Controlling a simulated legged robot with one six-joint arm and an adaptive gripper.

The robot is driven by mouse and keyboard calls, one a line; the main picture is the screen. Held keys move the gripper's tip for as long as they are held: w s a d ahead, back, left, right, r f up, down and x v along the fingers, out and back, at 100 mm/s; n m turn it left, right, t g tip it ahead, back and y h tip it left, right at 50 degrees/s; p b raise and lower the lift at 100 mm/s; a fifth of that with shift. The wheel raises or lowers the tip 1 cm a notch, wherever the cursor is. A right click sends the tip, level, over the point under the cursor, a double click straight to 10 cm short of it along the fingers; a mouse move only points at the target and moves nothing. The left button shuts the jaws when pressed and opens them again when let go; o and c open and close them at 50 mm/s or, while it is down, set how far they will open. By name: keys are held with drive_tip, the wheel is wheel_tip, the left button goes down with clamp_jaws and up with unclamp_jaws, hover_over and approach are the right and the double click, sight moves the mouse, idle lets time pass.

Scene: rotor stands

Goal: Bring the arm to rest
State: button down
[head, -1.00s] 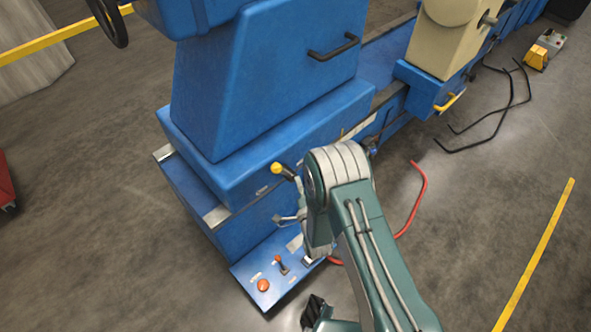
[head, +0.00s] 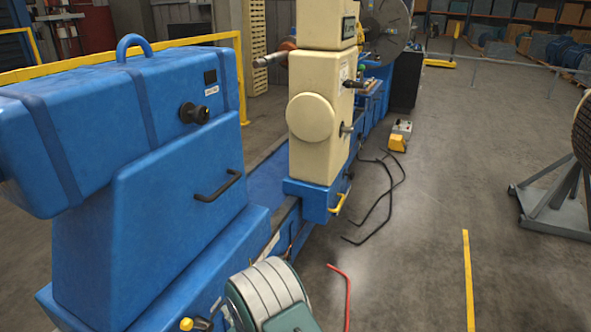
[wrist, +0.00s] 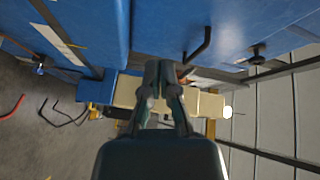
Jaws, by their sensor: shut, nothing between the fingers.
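My gripper (wrist: 160,85) shows in the wrist view, its two dark fingers close together with nothing between them. Beyond it in that view are the blue machine's body (wrist: 235,30) and the cream column (wrist: 205,103), seen turned on their side. I cannot tell the exact gap to them, and I see no contact. In the head view only my arm's grey-banded joint (head: 268,290) shows at the bottom edge, beside the blue machine base (head: 185,265). My gripper is out of the head view.
The large blue machine (head: 150,200) fills the left, with a black handle (head: 217,187) and yellow-knobbed lever (head: 195,324). Red (head: 347,290) and black bent bars (head: 385,205) lie on the floor. A yellow pedal box (head: 397,142) stands farther back. Open floor (head: 420,260) lies to the right.

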drive_tip(key=w+d+r+n+g+h, duration=0.1)
drive_tip(key=w+d+r+h, duration=0.15)
drive_tip(key=r, duration=0.35)
drive_tip(key=w+d+r+n+h, duration=0.1)
drive_tip(key=w+d+r, duration=0.3)
drive_tip(key=r, duration=0.3)
drive_tip(key=s+d+r+n+g+h, duration=0.1)
drive_tip(key=s+d+r+g+h, duration=0.15)
drive_tip(key=d+r, duration=0.8)
drive_tip(key=s+d+r+n+g+h, duration=0.25)
drive_tip(key=s+d+r, duration=0.35)
drive_tip(key=s+d, duration=0.45)
drive_tip(key=s+d+r+n+g+h, duration=0.1)
drive_tip(key=s+d, duration=0.3)
drive_tip(key=s, duration=0.4)
drive_tip(key=s+d+r+g+h, duration=0.1)
drive_tip(key=s+d+g, duration=0.1)
drive_tip(key=s, duration=0.7)
drive_tip(key=shift+s+d+n, duration=0.15)
drive_tip(key=shift+d+n, duration=0.2)
drive_tip(key=shift+d, duration=0.55)
